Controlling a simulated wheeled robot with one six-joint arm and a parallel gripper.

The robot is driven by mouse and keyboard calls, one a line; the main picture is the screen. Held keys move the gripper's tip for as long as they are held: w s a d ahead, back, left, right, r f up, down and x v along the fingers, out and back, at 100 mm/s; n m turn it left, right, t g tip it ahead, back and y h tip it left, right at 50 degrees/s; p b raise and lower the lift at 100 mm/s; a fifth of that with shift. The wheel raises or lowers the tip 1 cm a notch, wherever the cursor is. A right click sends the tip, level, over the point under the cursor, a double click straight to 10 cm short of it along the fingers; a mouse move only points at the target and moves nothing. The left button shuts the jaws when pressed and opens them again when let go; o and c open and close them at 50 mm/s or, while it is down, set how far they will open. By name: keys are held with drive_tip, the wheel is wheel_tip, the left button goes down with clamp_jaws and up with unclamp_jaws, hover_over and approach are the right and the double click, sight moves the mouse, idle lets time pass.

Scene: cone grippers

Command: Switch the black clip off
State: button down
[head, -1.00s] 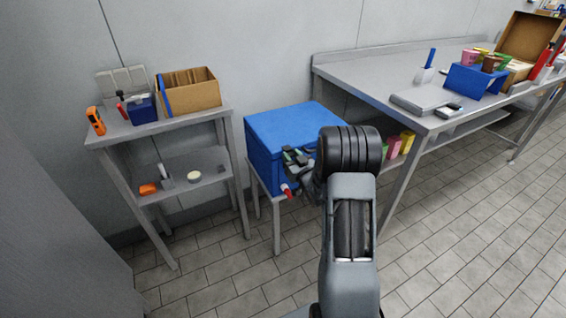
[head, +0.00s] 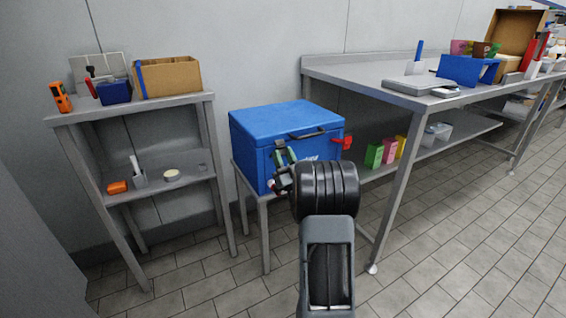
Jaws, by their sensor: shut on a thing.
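A blue box (head: 256,150) with a lid stands on a low grey stand. A black handle (head: 306,134) shows on its front, and a red clip (head: 346,142) sticks out at its right side. My gripper (head: 281,157) is at the left part of the box's front, below the lid edge. Its fingers are shut on a small dark thing there, which looks like the black clip. The fingers and wrist hide most of it, so I cannot tell its position clearly.
A grey shelf (head: 75,116) with a cardboard box (head: 170,77) and tools stands at the left. A long metal table (head: 345,74) stands at the right, with coloured boxes (head: 389,150) on its lower shelf. The tiled floor in front is clear.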

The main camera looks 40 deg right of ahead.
drive_tip(key=shift+s+f+t, duration=0.1)
drive_tip(key=shift+f+t, duration=0.15)
drive_tip(key=shift+t, duration=0.05)
